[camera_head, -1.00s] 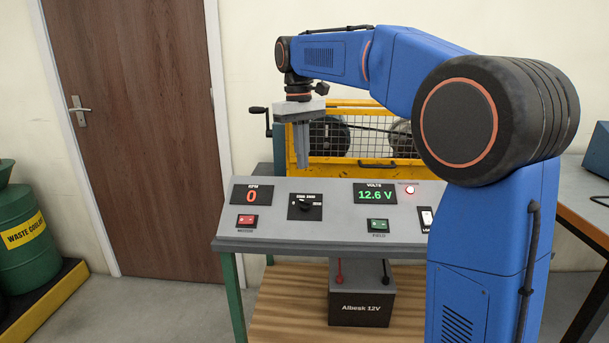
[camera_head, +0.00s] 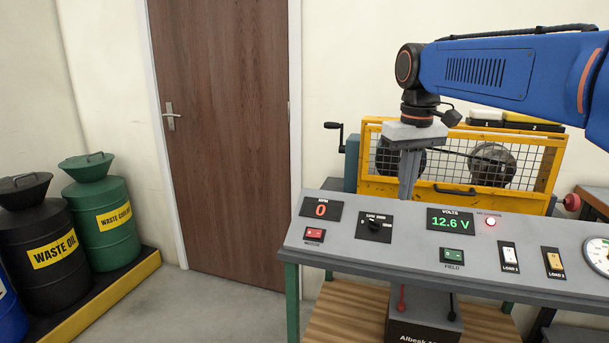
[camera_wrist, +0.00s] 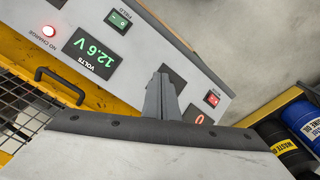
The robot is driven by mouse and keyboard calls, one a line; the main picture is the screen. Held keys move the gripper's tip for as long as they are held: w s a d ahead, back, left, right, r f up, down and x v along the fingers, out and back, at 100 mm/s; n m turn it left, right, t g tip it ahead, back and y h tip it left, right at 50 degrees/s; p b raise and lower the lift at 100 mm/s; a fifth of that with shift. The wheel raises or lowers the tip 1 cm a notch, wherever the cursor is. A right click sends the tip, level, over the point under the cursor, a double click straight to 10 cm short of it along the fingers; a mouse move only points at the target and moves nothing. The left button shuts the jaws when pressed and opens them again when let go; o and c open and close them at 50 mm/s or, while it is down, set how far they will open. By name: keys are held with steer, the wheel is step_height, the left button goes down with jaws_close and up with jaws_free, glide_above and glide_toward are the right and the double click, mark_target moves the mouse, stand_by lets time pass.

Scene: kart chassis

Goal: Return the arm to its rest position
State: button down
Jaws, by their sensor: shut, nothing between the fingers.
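My gripper (camera_head: 408,176) hangs from my blue arm, fingers pointing down, behind the upper edge of the grey control panel (camera_head: 340,262) in the head view. Its fingers are together with nothing between them. In the wrist view my gripper (camera_wrist: 163,97) shows shut in front of the panel face (camera_wrist: 140,65). The panel reads RPM 0 and 12.6 V, with a red light lit beside the volts display. I cannot tell whether the fingertips touch the panel.
A yellow mesh cage (camera_head: 380,187) with round machines inside stands behind the panel. A battery (camera_head: 425,318) sits on the wooden shelf below. A brown door (camera_head: 225,130) and waste drums (camera_head: 105,222) are at the left. The floor before the door is clear.

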steer(key=s+d+f+m+t, duration=0.1)
steer(key=s+d+f+t, duration=0.1)
steer(key=s+f, duration=0.9)
steer(key=s+d+f+m+t, duration=0.1)
steer(key=s+d+f, duration=0.3)
steer(key=s+f, duration=0.7)
steer(key=shift+s+f+m+t, duration=0.15)
steer(key=shift+s+m+t, duration=0.2)
steer(key=shift+s, duration=0.9)
